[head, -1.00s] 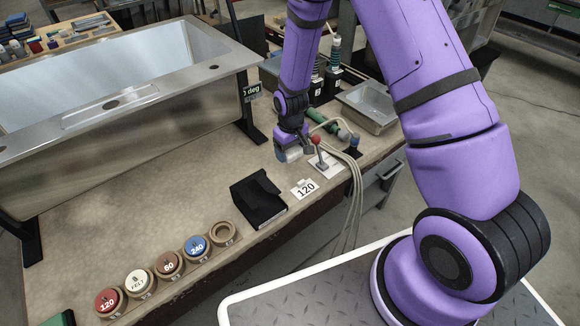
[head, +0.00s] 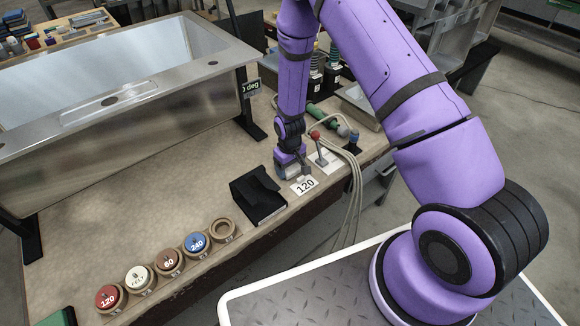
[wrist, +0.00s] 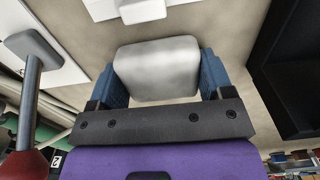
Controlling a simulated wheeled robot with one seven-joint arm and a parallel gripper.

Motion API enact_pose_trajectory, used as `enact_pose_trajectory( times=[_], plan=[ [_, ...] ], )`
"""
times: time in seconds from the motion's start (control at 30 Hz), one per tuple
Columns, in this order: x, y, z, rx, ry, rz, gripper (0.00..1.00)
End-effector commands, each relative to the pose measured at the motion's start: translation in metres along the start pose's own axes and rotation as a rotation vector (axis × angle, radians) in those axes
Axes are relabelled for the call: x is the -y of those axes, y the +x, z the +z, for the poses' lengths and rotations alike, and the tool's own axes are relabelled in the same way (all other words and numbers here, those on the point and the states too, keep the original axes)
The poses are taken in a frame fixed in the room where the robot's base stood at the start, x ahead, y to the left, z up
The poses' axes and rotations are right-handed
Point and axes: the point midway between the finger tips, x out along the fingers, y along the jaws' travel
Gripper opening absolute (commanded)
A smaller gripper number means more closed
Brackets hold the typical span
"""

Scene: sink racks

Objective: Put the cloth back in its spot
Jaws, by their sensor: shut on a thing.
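In the head view this piece is mostly hidden by the gripper. I cannot tell whether it touches the bench. The holder shows as a dark box (wrist: 292,70) at the right of the wrist view, apart from the fingers.
A red-knobbed lever (head: 317,138) stands close right of my gripper, with hoses beyond it. Several round labelled pads (head: 168,262) sit in a row at front left. A steel sink (head: 120,100) stands behind. Bare bench lies left of the holder.

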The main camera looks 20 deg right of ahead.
Motion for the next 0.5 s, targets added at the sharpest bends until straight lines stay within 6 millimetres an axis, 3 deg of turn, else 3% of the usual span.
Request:
enact_pose_trajectory(
  times=[0.2,0.23,0.3,0.5],
  plan=[
    [0.0,0.0033,0.0004,0.001,0.0,0.0,0.52],
    [0.0,0.0028,0.0003,0.001,0.0,0.0,0.81],
    [0.0,0.0026,0.0003,0.001,0.0,0.0,0.97],
    [0.0,0.0025,0.0003,0.001,0.0,0.0,0.99]
  ],
)
